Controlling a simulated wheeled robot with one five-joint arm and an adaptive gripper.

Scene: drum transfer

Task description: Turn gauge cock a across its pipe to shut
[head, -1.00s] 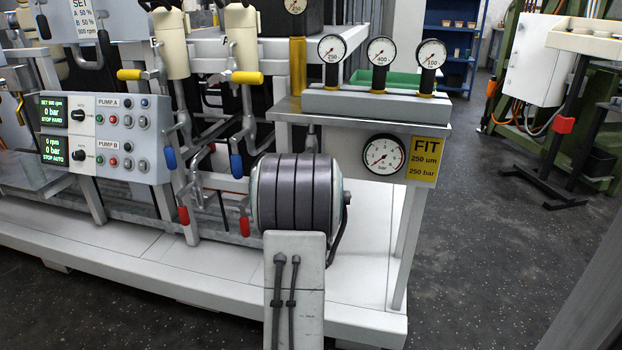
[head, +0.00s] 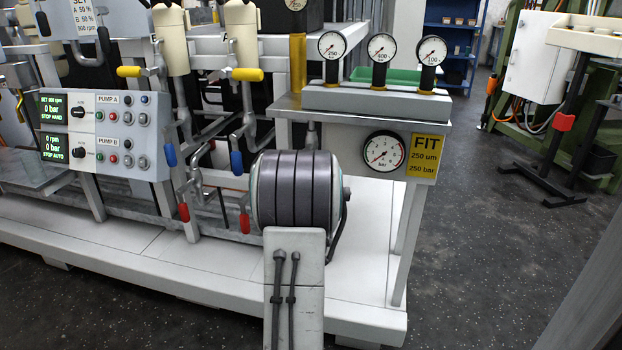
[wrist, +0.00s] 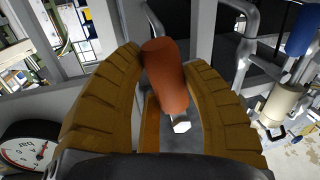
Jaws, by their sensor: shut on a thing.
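In the wrist view, my gripper (wrist: 165,66) has its two tan ribbed fingers on either side of an orange-red handle (wrist: 168,88). It is shut on this handle, with a pale bolt head showing at the handle's near end. The handle appears to be gauge cock a, but no label is readable on it. A grey pipe or stem meets its far end. In the head view, my gripper and the held handle are hidden behind my own arm.
The skid carries a pump panel (head: 97,133), yellow-handled valves (head: 247,75), a blue handle (head: 236,163) and red handles (head: 244,224) left of my arm. A bar gauge (head: 384,152) is close on the right. Open floor (head: 480,260) lies further right.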

